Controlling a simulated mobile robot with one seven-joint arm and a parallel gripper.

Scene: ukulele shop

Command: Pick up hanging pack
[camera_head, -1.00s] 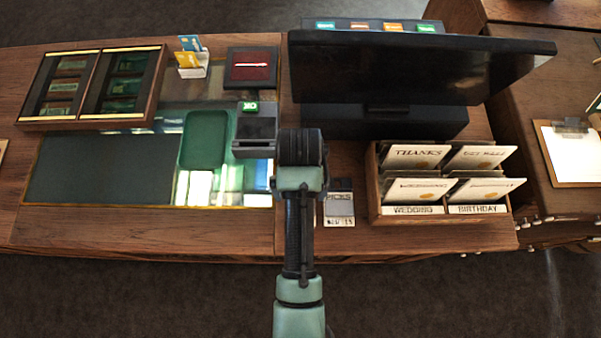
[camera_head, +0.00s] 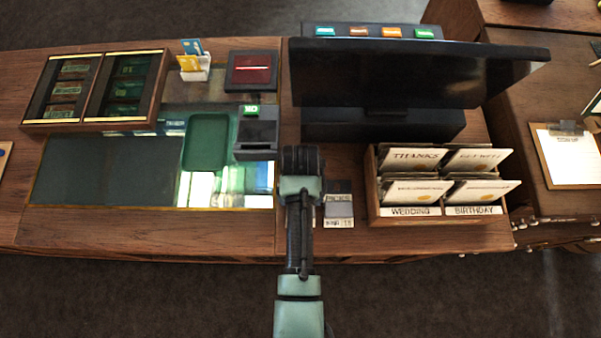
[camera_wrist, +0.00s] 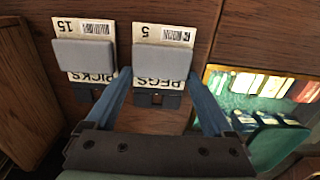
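In the wrist view two packs stand side by side against brown wood, with their lettering upside down. The PEGS pack (camera_wrist: 163,62) has a grey block over a white printed card. The PICKS pack (camera_wrist: 86,55) is to its left and looks alike. My gripper (camera_wrist: 159,74) is open, its two blue-grey fingers on either side of the lower part of the PEGS pack. I cannot tell whether they touch it. In the head view my arm's dark end hides the fingertips and most of the PEGS pack. The PICKS pack (camera_head: 338,208) shows just right of my arm.
A wooden card box (camera_head: 374,205) stands to the right. A large black screen (camera_head: 415,72) is behind. A card terminal (camera_head: 256,132) and green tray (camera_head: 206,142) lie to the left on the counter (camera_head: 150,225). The glass panel edges the wrist view at right (camera_wrist: 265,110).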

